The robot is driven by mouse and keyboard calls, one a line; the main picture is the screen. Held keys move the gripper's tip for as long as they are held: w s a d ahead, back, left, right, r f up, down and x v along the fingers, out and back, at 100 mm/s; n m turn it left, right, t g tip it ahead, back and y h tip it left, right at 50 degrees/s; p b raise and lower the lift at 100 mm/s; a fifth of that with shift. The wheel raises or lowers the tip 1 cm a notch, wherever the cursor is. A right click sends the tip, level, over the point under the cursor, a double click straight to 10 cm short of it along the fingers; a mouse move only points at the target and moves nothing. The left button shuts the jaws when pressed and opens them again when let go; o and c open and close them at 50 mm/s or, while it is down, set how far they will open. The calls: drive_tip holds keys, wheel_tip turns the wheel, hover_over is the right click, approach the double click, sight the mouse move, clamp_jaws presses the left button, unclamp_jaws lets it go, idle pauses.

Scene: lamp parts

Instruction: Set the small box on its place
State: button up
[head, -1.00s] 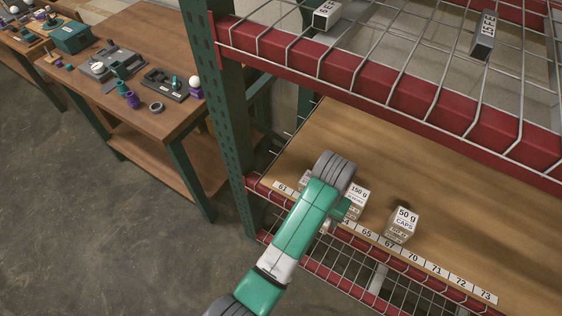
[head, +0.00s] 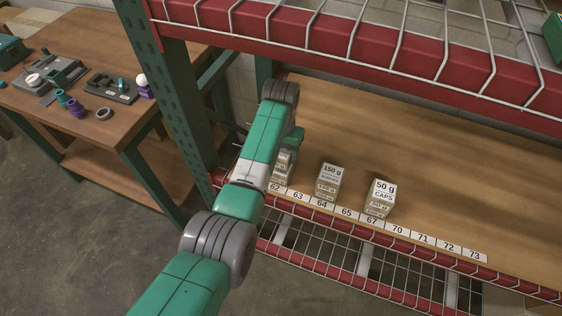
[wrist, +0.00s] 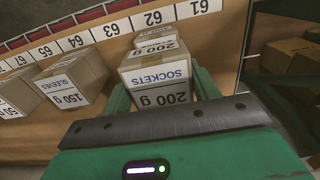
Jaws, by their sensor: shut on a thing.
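My gripper (wrist: 160,92) is shut on a small box (wrist: 155,76) marked "SOCKETS 200 g", its green fingers on either side of it. Another box (wrist: 156,46) marked "200 g" shows just beyond the held one, near the labels 62 and 63; I cannot tell whether the two touch. In the head view my gripper (head: 292,146) is over the left end of the wooden shelf (head: 440,180), partly hidden by my arm. White-labelled box faces (head: 283,165) show below it near label 62.
A "150 g" sleeves box (head: 329,182) and a "50 g" caps box (head: 381,198) stand to the right on the shelf. Brown boxes (wrist: 290,62) show at the wrist view's right. A green post (head: 175,90) and red upper beam (head: 330,55) bound the space. The shelf's right side is clear.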

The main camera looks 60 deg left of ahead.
drive_tip(key=shift+f+b, duration=1)
drive_tip(key=shift+f, duration=0.95)
drive_tip(key=o, duration=1.1)
wheel_tip(320, 180, up, 12)
drive_tip(key=p, duration=0.5)
drive_tip(key=shift+r, duration=0.25)
